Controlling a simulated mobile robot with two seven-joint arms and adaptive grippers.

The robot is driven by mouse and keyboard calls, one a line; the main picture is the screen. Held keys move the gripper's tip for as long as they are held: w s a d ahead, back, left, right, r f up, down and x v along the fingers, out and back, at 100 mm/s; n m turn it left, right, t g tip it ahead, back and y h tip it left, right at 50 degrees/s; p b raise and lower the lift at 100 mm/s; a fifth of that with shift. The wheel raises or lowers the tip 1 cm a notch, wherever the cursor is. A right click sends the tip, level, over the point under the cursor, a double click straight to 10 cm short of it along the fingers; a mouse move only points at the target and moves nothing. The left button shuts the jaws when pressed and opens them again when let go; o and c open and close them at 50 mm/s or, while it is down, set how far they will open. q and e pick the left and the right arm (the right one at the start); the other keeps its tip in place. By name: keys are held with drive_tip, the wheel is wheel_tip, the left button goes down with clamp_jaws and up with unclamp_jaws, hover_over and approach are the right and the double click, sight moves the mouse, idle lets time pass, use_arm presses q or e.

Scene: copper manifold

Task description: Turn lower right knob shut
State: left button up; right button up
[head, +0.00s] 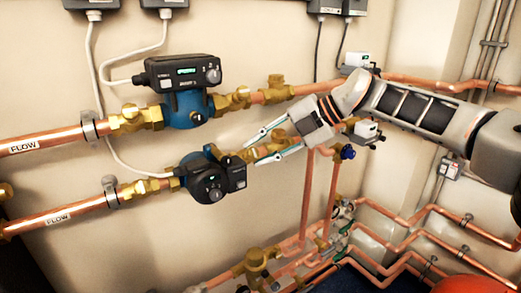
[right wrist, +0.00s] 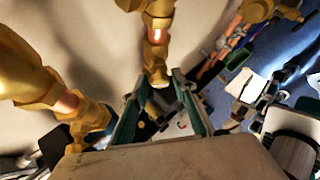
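The lower copper pipe runs through a lower black-faced pump (head: 208,178), with a brass valve (head: 275,138) to its right. I take this valve's knob as the lower right knob; its handle is partly hidden by my gripper. My right gripper (head: 252,155) reaches in from the right with its two fingers spread, one above and one below the valve in the picture. In the right wrist view the fingers (right wrist: 158,88) are apart, with a brass fitting (right wrist: 156,62) just beyond them. I cannot tell whether they touch it. My left gripper is not in view.
An upper pump (head: 185,90) with brass fittings and an upper brass valve (head: 277,90) sit above on the parallel pipe. A small grey box with a blue knob (head: 347,152) is close below my wrist. More copper pipes (head: 400,240) run along the lower right.

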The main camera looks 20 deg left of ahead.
drive_tip(key=v, duration=1.2)
